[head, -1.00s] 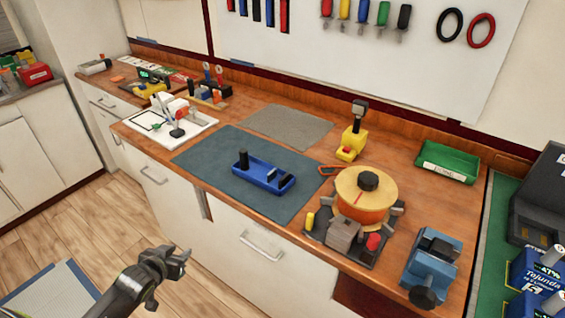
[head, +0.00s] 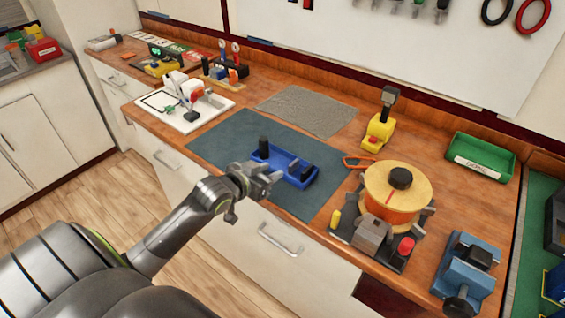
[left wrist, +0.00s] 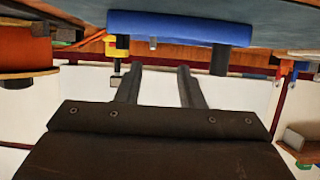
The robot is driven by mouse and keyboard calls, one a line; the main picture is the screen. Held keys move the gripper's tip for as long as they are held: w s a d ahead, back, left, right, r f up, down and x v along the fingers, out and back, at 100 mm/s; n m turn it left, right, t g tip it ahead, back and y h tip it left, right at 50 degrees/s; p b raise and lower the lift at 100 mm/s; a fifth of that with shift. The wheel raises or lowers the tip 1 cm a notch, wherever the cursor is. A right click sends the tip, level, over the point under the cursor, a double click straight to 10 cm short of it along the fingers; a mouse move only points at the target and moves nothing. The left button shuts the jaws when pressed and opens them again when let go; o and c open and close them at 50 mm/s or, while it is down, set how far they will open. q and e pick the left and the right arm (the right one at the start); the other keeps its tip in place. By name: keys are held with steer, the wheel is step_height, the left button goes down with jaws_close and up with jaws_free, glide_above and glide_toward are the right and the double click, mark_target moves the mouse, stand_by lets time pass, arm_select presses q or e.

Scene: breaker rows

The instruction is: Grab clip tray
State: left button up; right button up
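The clip tray, a blue tray (head: 299,179) with a black upright post at its left end and dark pieces at its right, rests on a dark mat on the bench. In the left wrist view the blue tray (left wrist: 180,27) appears at the top, beyond the fingertips. My left gripper (head: 271,178) is at the tray's near side and covers part of it in the head view. In the left wrist view the gripper's fingers (left wrist: 160,72) are apart with nothing between them. My right gripper is not in view.
The dark mat (head: 225,145) lies along the bench front. An orange-yellow spool (head: 395,195) on a dark stand is right of the tray. A white board (head: 190,118) with small parts is at left. A green bin (head: 480,158) and a blue vise (head: 467,270) stand at right.

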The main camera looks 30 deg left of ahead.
mark_target(288, 173)
arm_select(q)
steer(key=shift+p+x, duration=0.65)
steer(key=shift+x, duration=4)
jaws_close()
